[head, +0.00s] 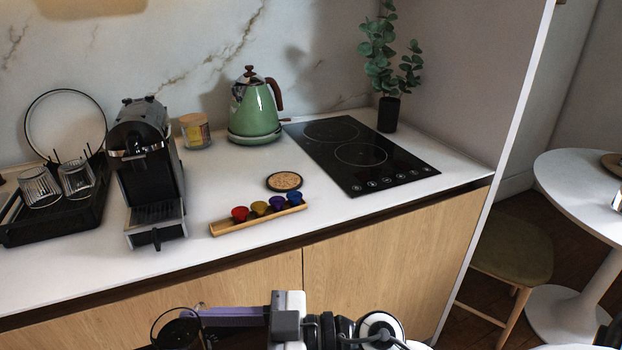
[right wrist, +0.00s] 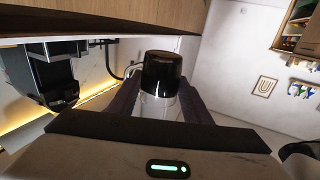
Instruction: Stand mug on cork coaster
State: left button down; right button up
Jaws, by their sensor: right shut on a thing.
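The round cork coaster (head: 284,181) with a dark rim lies flat and bare on the white counter, behind the capsule holder and left of the hob. My right gripper (head: 203,318) is at the bottom of the head view, in front of the counter. It is shut on the mug (head: 178,334), whose lower part is cut off by the frame edge. In the right wrist view the mug (right wrist: 162,72) is clear glass with a dark upper part, held between the dark purple fingers, its handle to the left. My left gripper is not in view.
A wooden holder (head: 258,219) with several coloured capsules lies just in front of the coaster. A coffee machine (head: 148,175) stands left, a green kettle (head: 254,108) behind, and a black hob (head: 360,155) right. Glasses stand on a black rack (head: 60,215).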

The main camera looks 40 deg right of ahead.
aim_at(285, 182)
jog(key=w+d+r+m+t+h+p, duration=0.2)
jog(key=w+d+r+m+h, duration=0.15)
jog(key=d, duration=0.85)
jog(key=w+d+r+m+t+h+p, duration=0.2)
jog(key=w+d+r+m+t+h, duration=0.15)
jog(key=d, duration=0.85)
jog(key=w+d+r+m+t+h+p, duration=0.25)
jog(key=w+d+h, duration=0.25)
jog(key=d, duration=0.7)
jog(key=shift+n+g, duration=0.25)
jog(key=shift+g, duration=0.15)
jog(key=w+f+b, duration=0.1)
jog(key=w, duration=0.2)
jog(key=w+a+f+b, duration=0.1)
jog(key=w+f, duration=0.1)
jog(key=w, duration=0.1)
jog(key=w+f+b, duration=0.2)
jog(key=w, duration=0.2)
jog(key=shift+w+a+f, duration=0.1)
jog(key=shift+a, duration=0.25)
jog(key=shift+w+a+f+b, duration=0.1)
jog(key=shift+w+f+b, duration=0.5)
jog(key=shift+w, duration=0.2)
jog(key=shift+w+a+f+b, duration=0.1)
jog(key=shift+w+f+b, duration=0.5)
jog(key=shift+w, duration=0.15)
